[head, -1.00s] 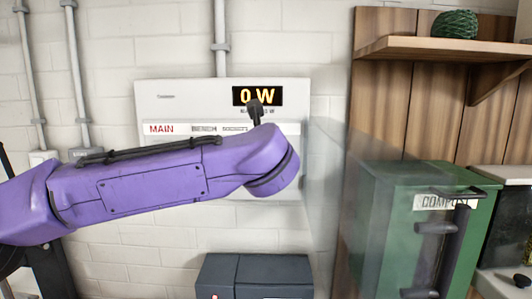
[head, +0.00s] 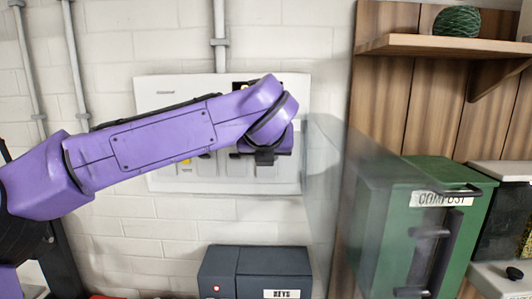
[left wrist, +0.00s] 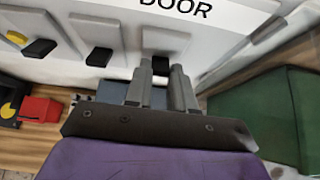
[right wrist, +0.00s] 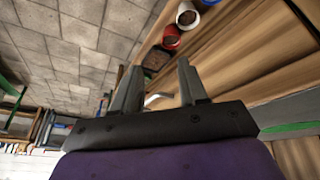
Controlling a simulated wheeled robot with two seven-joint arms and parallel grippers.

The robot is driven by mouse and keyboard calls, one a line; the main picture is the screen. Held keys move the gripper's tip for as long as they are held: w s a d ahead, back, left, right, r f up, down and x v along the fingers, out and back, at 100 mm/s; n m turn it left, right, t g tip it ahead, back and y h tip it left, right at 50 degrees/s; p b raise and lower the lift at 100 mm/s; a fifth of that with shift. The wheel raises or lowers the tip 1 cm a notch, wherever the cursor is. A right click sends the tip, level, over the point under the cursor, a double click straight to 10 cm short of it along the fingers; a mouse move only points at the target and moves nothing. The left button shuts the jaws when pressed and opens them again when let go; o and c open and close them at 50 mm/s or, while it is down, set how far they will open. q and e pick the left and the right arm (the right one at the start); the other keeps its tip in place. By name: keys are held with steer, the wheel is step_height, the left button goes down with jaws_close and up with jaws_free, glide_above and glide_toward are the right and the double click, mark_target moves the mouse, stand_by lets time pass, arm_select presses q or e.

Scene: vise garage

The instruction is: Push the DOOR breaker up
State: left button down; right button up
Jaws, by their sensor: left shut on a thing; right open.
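The white breaker panel (head: 160,95) is on the wall in the head view, with its right part covered by my left arm. The DOOR label (left wrist: 188,8) shows at the top of the left wrist view. Below it is the DOOR breaker, whose black lever (left wrist: 160,66) sits between the fingertips of my left gripper (left wrist: 160,76). The left gripper (head: 265,158) is shut on this lever, in front of the panel's right side. How far the lever is tilted is hard to tell. My right gripper (right wrist: 159,82) is open and empty, away from the panel.
Neighbouring breakers with black levers (left wrist: 40,48) (left wrist: 98,57) lie left of the DOOR one. A dark key box (head: 262,268) stands below the panel. A green compost bin (head: 395,215) is to the right, under a wooden shelf (head: 440,42).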

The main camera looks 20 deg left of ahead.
arm_select(q)
steer(key=c, duration=1)
jaws_free()
steer(key=shift+o, duration=0.2)
steer(key=b+v, duration=0.3)
steer(key=v, duration=0.7)
steer(key=shift+s+r+b, duration=0.15)
steer(key=shift+r+b, duration=0.05)
steer(key=shift+b, duration=0.2)
steer(key=shift+d, duration=0.1)
